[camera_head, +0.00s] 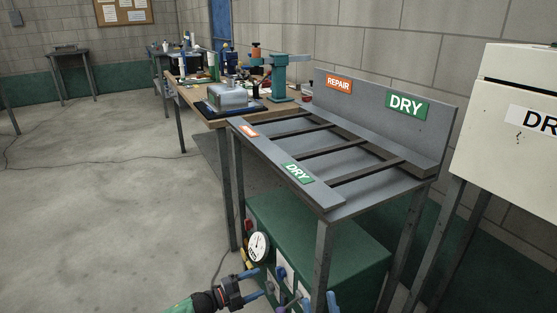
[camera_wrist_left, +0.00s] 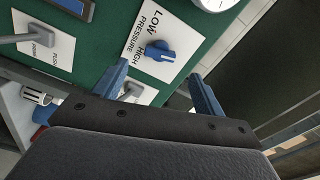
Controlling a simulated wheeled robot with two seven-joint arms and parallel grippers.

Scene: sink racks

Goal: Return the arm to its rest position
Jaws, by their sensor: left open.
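My left gripper (camera_head: 257,284) comes in from the bottom of the head view, in front of the green cabinet's control panel. In the left wrist view its two blue fingers (camera_wrist_left: 158,88) stand well apart, open, with nothing held between them. A blue selector knob (camera_wrist_left: 155,51) on a white "LOW PRESSURE / HIGH" plate lies beyond the fingertips. Blue upright shapes at the bottom edge of the head view may be the fingertips of my right gripper (camera_head: 318,302). Its body is out of frame and its jaw state is unclear.
The green cabinet (camera_head: 318,240) sits under a grey rack (camera_head: 330,197) with "REPAIR" and "DRY" labels. A round gauge (camera_head: 259,246) is on its front. A workbench with a metal box (camera_head: 228,97) stands behind. A white cabinet (camera_head: 510,130) is at right. The floor at left is mostly clear.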

